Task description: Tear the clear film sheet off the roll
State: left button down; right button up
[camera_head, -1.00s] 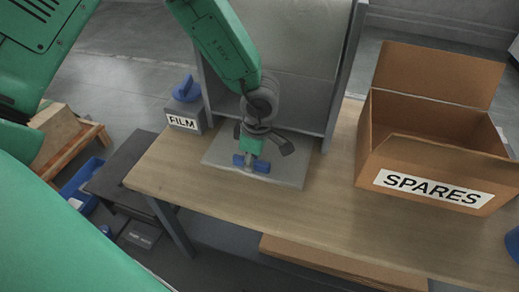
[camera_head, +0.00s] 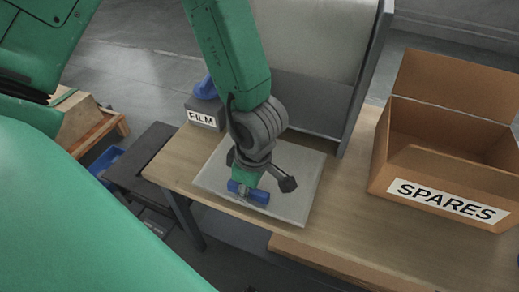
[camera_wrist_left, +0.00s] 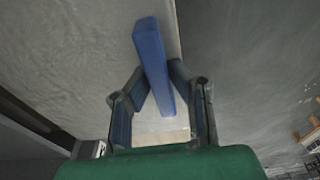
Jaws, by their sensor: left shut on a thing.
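My left gripper (camera_head: 246,192) reaches down over the light grey plate (camera_head: 212,172) on the wooden table. It is shut on a blue bar (camera_head: 262,196), near the plate's front edge. In the left wrist view the blue bar (camera_wrist_left: 153,60) runs lengthwise between the two dark fingers (camera_wrist_left: 160,108). Behind the arm stands a large grey panel (camera_head: 320,40), paler above and darker below. I cannot tell where the clear film or its roll lies, nor whether the bar is joined to film. My right gripper is not in view.
A grey box marked FILM (camera_head: 203,116), with a blue part on top, stands at the table's left back. An open carton marked SPARES (camera_head: 440,170) stands on the right. Bare tabletop (camera_head: 345,200) lies between plate and carton.

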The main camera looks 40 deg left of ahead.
pick_arm(q)
jog(key=s+d+p, duration=0.4)
jog(key=s+p, duration=0.6)
jog(key=s, duration=0.6)
jog(key=shift+r+p, duration=0.25)
jog(key=shift+p, duration=0.05)
dwell(1.7)
dwell(0.3)
notch_tip(320, 180, up, 8)
jog(key=s+p, duration=0.2)
jog(key=p, duration=0.7)
jog(key=shift+d, duration=0.2)
jog(key=shift+w, duration=0.1)
